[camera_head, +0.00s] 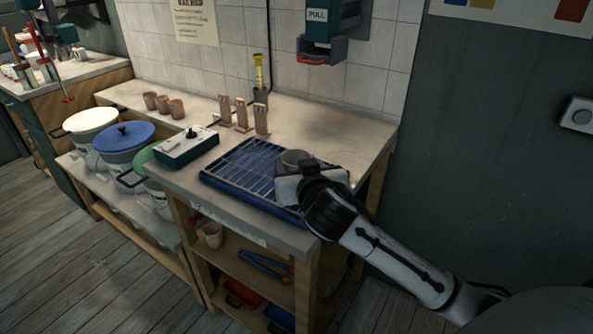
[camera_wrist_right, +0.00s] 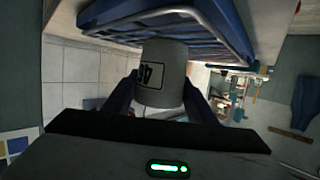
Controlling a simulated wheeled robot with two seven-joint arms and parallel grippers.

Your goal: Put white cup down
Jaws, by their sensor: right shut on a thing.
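The white cup (camera_head: 294,156) shows in the camera_head view as a greyish rim over the right end of the blue wire-topped tray (camera_head: 247,166). My right gripper (camera_head: 293,168) is shut on it, and hides most of its body. In the camera_wrist_right view, which is upside down, the cup (camera_wrist_right: 161,70) sits between the two dark fingers and bears a black square mark. Its base end meets the blue tray's edge (camera_wrist_right: 235,25) in the picture; I cannot tell whether they touch. My left gripper is not in view.
A green-and-white box (camera_head: 187,148) stands left of the tray. Several pinkish upright pieces (camera_head: 242,114) stand behind it, with three small pinkish cups (camera_head: 163,103) further left. Lidded buckets (camera_head: 123,138) line the lower shelf. The back right counter is clear.

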